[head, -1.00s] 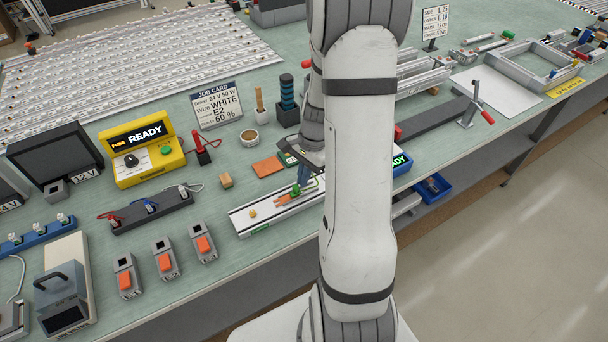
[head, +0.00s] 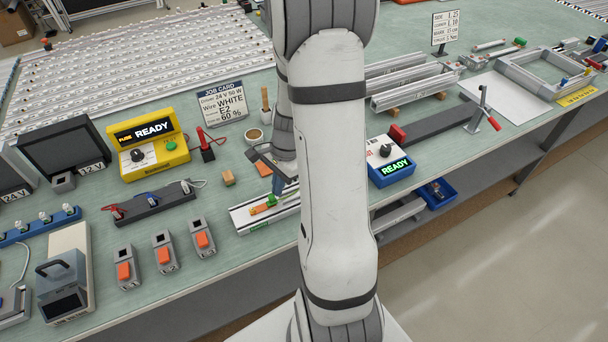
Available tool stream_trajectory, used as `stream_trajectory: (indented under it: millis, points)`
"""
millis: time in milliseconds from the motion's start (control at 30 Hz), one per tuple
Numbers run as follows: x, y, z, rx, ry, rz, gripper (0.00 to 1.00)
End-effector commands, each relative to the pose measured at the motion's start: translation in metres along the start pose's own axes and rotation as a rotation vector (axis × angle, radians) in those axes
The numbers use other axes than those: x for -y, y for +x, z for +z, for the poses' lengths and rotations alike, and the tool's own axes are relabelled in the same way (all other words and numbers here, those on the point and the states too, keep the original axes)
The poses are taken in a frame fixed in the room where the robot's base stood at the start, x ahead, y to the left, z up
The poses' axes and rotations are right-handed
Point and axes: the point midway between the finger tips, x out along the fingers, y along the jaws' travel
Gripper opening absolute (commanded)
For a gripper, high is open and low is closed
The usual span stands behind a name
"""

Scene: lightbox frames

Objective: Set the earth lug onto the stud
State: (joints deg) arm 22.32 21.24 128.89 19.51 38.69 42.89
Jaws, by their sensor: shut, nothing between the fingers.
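The earth lug (head: 260,210) is an orange flat piece with a green part (head: 271,201) at its right end. It lies on the white channel-shaped profile (head: 242,218) in the head view. The lug covers the place near the profile's left end where the small yellow stud showed earlier. I cannot tell whether its hole is around the stud. My gripper (head: 279,188) is shut and empty, pointing down at the lug's green end. Whether its fingers touch the lug is too small to tell. My arm hides the profile's right part.
The yellow fuse box (head: 158,163) and dark connector strip (head: 150,202) stand left of the profile. Several grey blocks with orange switches (head: 164,254) stand in front.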

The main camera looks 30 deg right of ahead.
Motion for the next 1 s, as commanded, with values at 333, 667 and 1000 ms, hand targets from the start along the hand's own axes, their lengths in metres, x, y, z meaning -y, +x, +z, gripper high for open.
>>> stream_trajectory:
  millis: [333,667,1000]
  points:
    - [0.001,-0.023,-0.039,-0.002,-0.007,-0.004,0.00]
    - [0.001,-0.090,-0.038,-0.002,-0.011,-0.001,0.00]
    - [0.001,-0.109,-0.036,0.000,-0.013,0.003,0.00]
